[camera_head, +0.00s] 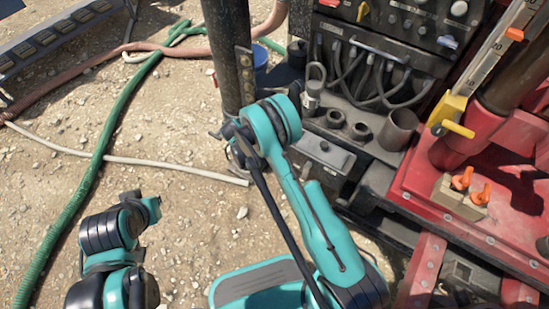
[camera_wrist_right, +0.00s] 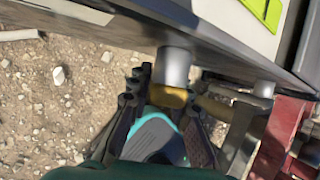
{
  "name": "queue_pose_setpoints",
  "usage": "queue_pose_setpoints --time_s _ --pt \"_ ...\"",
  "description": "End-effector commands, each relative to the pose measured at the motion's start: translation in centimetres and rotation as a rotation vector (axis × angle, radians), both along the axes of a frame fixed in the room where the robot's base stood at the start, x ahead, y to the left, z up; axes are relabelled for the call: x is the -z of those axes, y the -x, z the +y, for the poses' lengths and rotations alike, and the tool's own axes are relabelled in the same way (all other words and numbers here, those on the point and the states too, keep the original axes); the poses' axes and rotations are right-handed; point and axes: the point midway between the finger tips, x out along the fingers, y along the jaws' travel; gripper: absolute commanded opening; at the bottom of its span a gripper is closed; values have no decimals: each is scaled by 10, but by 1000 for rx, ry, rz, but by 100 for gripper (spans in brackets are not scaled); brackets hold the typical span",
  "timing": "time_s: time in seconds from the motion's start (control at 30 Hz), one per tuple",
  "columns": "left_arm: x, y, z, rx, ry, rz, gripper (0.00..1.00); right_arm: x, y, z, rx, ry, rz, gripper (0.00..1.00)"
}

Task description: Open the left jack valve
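In the right wrist view, a pale grey pipe stub (camera_wrist_right: 174,66) comes out from under the tank edge and ends in a brass fitting (camera_wrist_right: 168,96). A second stub (camera_wrist_right: 263,90) is farther right. My right gripper (camera_wrist_right: 167,112) has its dark fingers apart, one on each side of the brass fitting. I cannot tell whether they touch it. A pale grey and teal piece shows between the fingers; I cannot tell what it is.
The machine's control panel (camera_head: 400,30) with levers and cables is at upper right, above red framework (camera_head: 440,200). A dark post (camera_head: 230,55) stands beside my right arm. A green hose (camera_head: 95,160) and a pale hose cross the gravel at left, which is mostly open.

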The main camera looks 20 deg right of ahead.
Motion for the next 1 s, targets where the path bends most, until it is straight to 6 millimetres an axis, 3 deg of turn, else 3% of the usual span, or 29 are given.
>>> queue_pose_setpoints --time_s 0.27,0.53,0.8,0.83,0.9,1.0 --pt "0 0 0 0 0 0 0 0 0 0 0 17 20 0" --pt "0 0 0 0 0 0 0 -6 7 -6 0 147 186 0" --pt "0 0 0 0 0 0 0 -7 8 -6 0 153 196 0" --pt "0 0 0 0 0 0 0 -7 8 -6 0 153 196 21" --pt "0 0 0 0 0 0 0 -7 8 -6 0 152 195 39" --pt "0 0 0 0 0 0 0 -7 8 -6 0 152 195 40"
